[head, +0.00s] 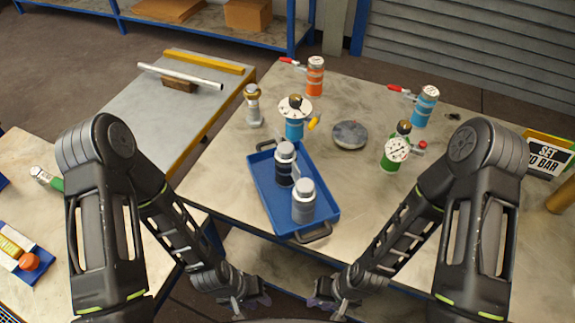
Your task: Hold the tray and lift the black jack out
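The blue tray (260,198) lies on the table with one dark handle at its far end and one at its near end. The black jack (285,163), a dark cylinder with a grey top, stands upright in the tray's far half. A grey jack (303,201) of similar shape stands in the near half. My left gripper (250,302) and my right gripper (325,302) are low in front of the table's near edge. Both are apart from the tray and hold nothing that I can see. Their fingers are too small and dark to judge the opening.
Behind the tray stand a blue vessel with a gauge (294,124), a silver fitting (253,105) and a round grey disc (350,134). A green gauge vessel (392,155), an orange vessel (315,78) and another blue vessel (425,105) stand further off. Bare tabletop lies right of the tray.

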